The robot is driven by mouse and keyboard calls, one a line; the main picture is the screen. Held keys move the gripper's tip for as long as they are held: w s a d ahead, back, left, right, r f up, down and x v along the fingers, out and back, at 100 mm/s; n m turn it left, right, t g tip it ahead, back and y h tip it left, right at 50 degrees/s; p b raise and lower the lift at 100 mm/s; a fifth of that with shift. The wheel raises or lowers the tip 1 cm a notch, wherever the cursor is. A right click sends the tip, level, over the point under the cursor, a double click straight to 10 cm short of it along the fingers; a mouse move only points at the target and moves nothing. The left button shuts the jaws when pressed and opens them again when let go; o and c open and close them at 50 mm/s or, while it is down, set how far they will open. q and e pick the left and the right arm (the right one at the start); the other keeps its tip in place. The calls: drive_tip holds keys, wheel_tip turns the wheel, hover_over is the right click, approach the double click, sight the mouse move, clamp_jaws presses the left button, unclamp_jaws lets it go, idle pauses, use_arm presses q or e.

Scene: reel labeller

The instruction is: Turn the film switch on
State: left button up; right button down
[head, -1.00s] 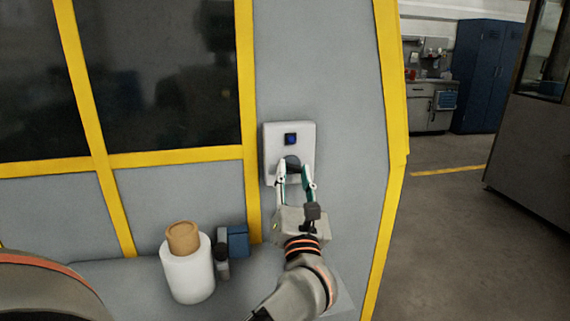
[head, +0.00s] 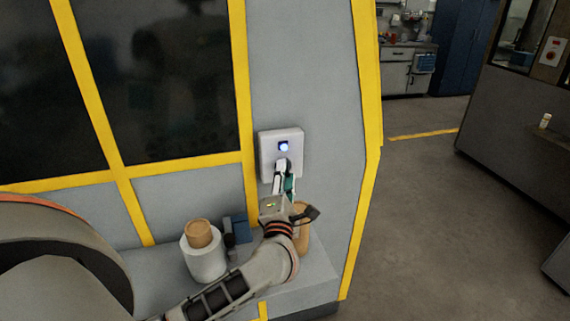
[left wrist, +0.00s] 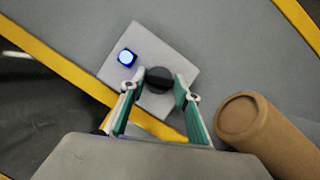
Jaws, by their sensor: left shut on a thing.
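The film switch is a pale box (head: 268,150) on the grey machine wall, with a lit blue-white lamp (head: 283,146) above a dark rotary knob. In the left wrist view the box (left wrist: 180,60), the bright lamp (left wrist: 127,57) and the black knob (left wrist: 158,76) show clearly. My left gripper (head: 284,172) is at the lower part of the box. In the left wrist view its fingers (left wrist: 157,88) stand on both sides of the knob, shut on it. The knob is mostly hidden by the fingers in the head view. My right gripper is not in view.
On the ledge below stand a white roll with a brown core (head: 204,262), a small blue box (head: 240,228) and a brown cylinder (head: 302,238), partly behind my left gripper. Yellow frame strips border the wall. Open floor (head: 420,220) lies to the right.

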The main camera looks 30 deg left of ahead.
use_arm(q)
drive_tip(key=shift+m+g+h, duration=0.35)
drive_tip(key=shift+m, duration=0.85)
drive_tip(key=shift+m+g+h, duration=0.35)
drive_tip(key=shift+m, duration=0.85)
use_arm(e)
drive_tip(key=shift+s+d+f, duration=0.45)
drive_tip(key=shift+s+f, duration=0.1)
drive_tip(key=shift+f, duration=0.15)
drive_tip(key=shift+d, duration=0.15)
use_arm(q)
drive_tip(key=o, duration=1.1)
drive_tip(key=shift+r, duration=0.1)
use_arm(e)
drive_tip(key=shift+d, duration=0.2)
